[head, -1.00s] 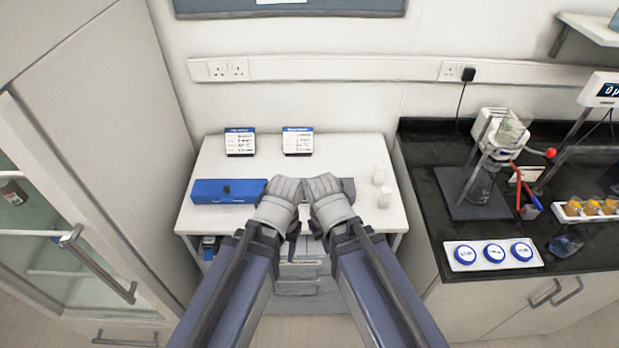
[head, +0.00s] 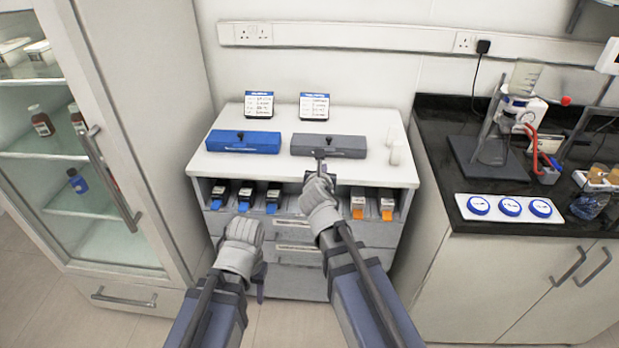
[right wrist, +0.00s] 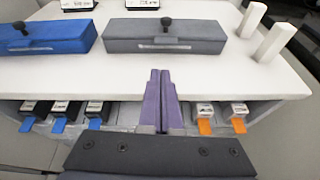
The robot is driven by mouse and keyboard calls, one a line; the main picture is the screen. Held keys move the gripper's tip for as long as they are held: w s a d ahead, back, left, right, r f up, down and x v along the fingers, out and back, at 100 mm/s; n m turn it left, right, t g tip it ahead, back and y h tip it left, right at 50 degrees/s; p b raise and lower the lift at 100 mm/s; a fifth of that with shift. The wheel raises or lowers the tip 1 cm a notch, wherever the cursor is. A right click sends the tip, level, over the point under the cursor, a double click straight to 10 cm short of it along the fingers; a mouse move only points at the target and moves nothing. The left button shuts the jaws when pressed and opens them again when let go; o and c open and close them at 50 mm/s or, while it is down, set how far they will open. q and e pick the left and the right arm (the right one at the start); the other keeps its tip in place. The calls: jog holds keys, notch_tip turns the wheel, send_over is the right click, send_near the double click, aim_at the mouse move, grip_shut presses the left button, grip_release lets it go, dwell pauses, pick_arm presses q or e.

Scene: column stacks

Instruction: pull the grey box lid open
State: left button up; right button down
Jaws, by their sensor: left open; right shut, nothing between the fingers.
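The grey box (head: 328,146) lies shut on the white bench top, with a dark knob on its lid and a pale strip on its front; it also shows in the right wrist view (right wrist: 165,37). My right gripper (head: 318,160) is shut and empty, its purple fingers (right wrist: 160,75) pointing at the box's front from just before it. In the right wrist view the fingertips appear apart from the box. My left gripper (head: 258,280) is open and empty, low in front of the drawers at left; its fingers are partly hidden by the wrist.
A blue box (head: 243,142) with a knob lies left of the grey box. Two white blocks (right wrist: 262,32) stand at right. Label cards (head: 314,106) stand behind. Blue- and orange-tabbed items (head: 386,207) sit on the shelf below. A glass-door cabinet (head: 90,150) is at left.

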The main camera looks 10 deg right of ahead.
aim_at(329, 140)
jog(key=shift+n, duration=0.5)
jog(key=b+x, duration=0.1)
jog(key=x, duration=0.2)
jog(key=b+x, duration=0.1)
jog(key=x, duration=0.2)
jog(key=b+x, duration=0.1)
jog(key=x, duration=0.3)
jog(key=shift+w+a+r, duration=0.1)
jog(key=shift+w+a, duration=0.1)
jog(key=shift+a, duration=0.1)
